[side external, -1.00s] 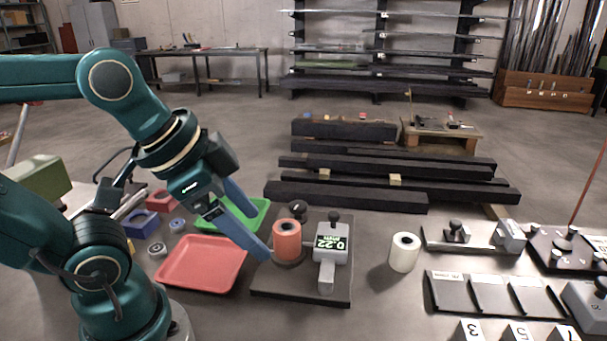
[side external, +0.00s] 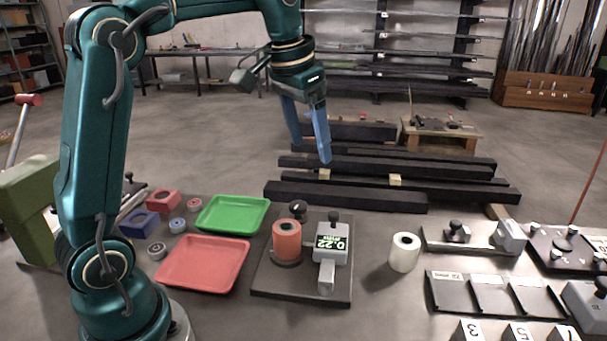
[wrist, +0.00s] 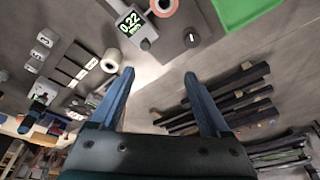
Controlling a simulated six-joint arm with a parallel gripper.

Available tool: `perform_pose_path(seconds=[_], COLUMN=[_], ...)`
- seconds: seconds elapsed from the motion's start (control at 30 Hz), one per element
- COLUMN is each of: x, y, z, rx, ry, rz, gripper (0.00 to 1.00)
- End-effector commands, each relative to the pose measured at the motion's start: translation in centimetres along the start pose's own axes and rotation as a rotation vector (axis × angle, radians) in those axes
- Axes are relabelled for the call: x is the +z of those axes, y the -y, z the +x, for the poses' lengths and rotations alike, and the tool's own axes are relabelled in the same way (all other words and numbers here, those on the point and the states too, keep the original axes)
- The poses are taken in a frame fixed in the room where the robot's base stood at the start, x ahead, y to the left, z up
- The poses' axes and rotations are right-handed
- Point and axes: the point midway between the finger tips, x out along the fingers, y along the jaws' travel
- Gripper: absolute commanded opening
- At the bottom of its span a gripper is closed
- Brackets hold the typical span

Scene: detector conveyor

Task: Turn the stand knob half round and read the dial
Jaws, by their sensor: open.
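The stand is a dark plate (side external: 262,272) on the table. It bears an orange-red cylinder (side external: 287,240) on a dark round base, a grey dial unit (side external: 328,262) whose green display (side external: 331,242) reads 0.22, and black knobs. One knob (side external: 297,208) stands behind the cylinder and another (side external: 334,215) tops the dial unit; I cannot tell which is the stand knob. The display also shows in the wrist view (wrist: 130,22). My gripper (side external: 312,152) is open and empty, with blue fingers pointing down, well above and apart from the stand. It also shows in the wrist view (wrist: 160,76).
A red tray (side external: 203,264) and a green tray (side external: 233,215) lie left of the stand, with small coloured blocks and rings beyond. A white cylinder (side external: 404,252) stands to the right. Black bars (side external: 345,195) lie behind. Slotted plates (side external: 495,295) and fixtures fill the right.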

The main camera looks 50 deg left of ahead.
Motion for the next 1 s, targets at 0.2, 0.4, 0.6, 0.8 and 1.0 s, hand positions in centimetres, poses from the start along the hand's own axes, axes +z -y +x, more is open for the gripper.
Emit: perform_pose_path(seconds=[0.2,0.4,0.6,0.8,1.0], x=[-2.2,-1.9,-0.6,0.0,0.7], y=[4.3,7.3,8.2,8.3,8.2], z=[6.1,11.4,14.2,15.8,18.1], rx=[-0.003,0.004,0.019,0.020,0.020], ry=[0.123,0.211,0.276,0.281,0.281], rz=[-0.114,-0.184,-0.217,-0.221,-0.221], gripper=[0.80,0.80,0.80,0.80,0.80])
